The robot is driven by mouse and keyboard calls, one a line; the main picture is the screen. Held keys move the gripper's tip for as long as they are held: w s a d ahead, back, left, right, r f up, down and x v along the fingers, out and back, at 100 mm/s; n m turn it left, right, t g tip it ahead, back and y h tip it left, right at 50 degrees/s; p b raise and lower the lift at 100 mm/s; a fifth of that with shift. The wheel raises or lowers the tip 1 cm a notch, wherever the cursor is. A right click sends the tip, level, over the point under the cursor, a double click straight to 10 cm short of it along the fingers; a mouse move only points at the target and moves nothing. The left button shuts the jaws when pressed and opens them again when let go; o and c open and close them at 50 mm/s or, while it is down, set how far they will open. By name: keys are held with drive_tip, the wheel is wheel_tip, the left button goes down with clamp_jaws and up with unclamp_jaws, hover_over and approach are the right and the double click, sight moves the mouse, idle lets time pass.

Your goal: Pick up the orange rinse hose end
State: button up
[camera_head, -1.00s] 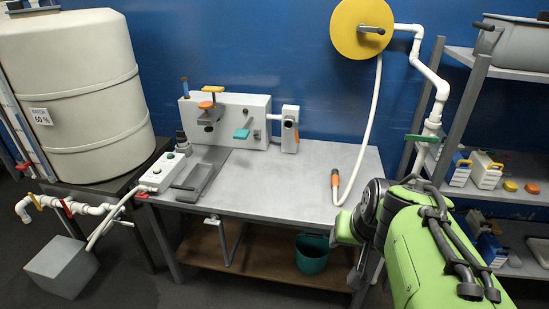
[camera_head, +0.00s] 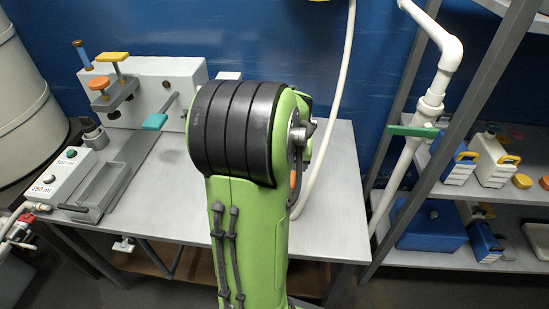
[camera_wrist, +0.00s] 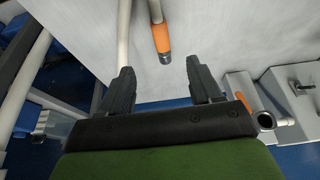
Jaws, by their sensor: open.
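The orange rinse hose end (camera_wrist: 161,39) shows in the wrist view, just beyond my fingertips and between their lines, toward the right finger. My gripper (camera_wrist: 160,66) is open, with nothing between its fingers. The hose end lies over the grey bench top, at the end of the white hose (camera_head: 320,160). In the head view my arm hides my gripper and most of the hose end; only a sliver of orange (camera_head: 293,179) shows beside the arm. In the wrist view a white tube (camera_wrist: 124,35) runs past the left finger.
The grey bench (camera_head: 342,205) has bare top to the right of my arm. A rig with a teal handle (camera_head: 155,121) stands at the back left. A white pipe with a green handle (camera_head: 412,131) and a shelf with blue and white containers (camera_head: 494,160) stand right of the bench.

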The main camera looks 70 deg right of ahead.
drive_tip(key=b+x, duration=0.3)
drive_tip(key=x, duration=0.6)
drive_tip(key=shift+s+f, duration=0.1)
drive_tip(key=shift+f, duration=0.1)
drive_tip(key=b+x, duration=0.2)
drive_tip(key=x, duration=0.4)
drive_tip(key=shift+d, duration=0.15)
drive_tip(key=shift+r, duration=0.1)
drive_tip(key=shift+c, duration=0.3)
clamp_jaws()
